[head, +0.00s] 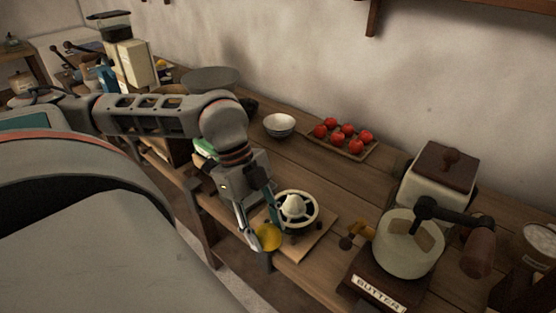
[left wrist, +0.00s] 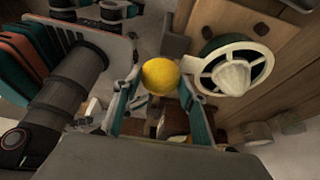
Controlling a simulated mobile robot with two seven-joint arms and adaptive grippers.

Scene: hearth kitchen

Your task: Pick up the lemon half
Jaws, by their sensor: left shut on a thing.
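My left gripper (head: 258,222) is shut on the yellow lemon half (head: 268,237). The lemon half also shows between the fingertips in the left wrist view (left wrist: 160,76). It is held at the front edge of the counter, just left of the juicer (head: 297,208), which has a white cone and a spoked cream rim. The juicer stands on a wooden board (head: 318,243) and shows at the right of the left wrist view (left wrist: 236,70). My right gripper is in neither view.
A butter churn with a crank (head: 408,245) stands to the right. A tray of red tomatoes (head: 367,151) and a white bowl (head: 279,125) sit toward the wall. A coffee grinder (head: 124,50) is at the far left. Bare counter lies between bowl and juicer.

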